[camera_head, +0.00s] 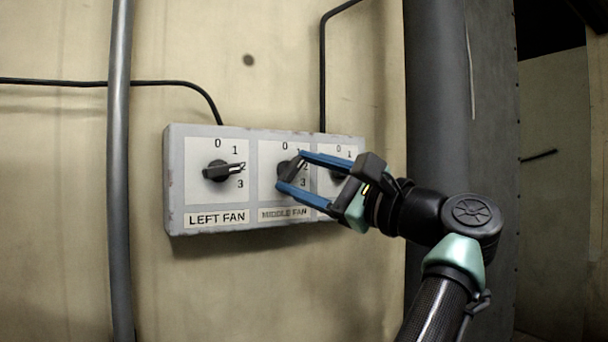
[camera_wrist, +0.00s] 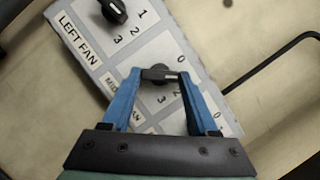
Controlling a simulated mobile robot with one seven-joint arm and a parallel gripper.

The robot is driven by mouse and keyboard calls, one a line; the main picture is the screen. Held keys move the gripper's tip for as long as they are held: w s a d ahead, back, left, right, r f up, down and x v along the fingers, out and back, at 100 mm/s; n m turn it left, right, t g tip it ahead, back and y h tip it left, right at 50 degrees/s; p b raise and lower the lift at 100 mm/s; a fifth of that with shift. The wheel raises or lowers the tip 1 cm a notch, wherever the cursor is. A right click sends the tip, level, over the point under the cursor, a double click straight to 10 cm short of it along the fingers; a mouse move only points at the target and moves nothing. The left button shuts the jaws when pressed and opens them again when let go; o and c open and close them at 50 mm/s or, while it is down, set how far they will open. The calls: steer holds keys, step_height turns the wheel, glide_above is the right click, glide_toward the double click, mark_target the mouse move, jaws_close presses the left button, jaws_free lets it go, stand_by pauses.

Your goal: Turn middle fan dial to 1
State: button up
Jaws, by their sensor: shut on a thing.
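The grey control box (camera_head: 350,227) on the wall carries the middle fan dial (camera_head: 289,170), a black knob on a white plate. My gripper (camera_head: 290,171) reaches in from the right, its blue fingers shut on this knob from either side. In the wrist view the knob (camera_wrist: 159,73) sits between the fingertips (camera_wrist: 159,74). Its white pointer line faces right in that view, toward about where the 1 is; the 1 is hidden behind a finger there. In the head view the knob tilts up and right, toward the 1, beside the upper finger.
The left fan dial (camera_head: 217,171) points right, to about 2. A third dial (camera_head: 338,177) is partly hidden behind my gripper. A grey vertical pipe (camera_head: 118,170) stands left of the box, and black cables (camera_head: 323,70) run into its top.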

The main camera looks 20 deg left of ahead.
steer(key=o, duration=1.4)
steer(key=b+v, duration=0.7)
steer(key=v, duration=0.6)
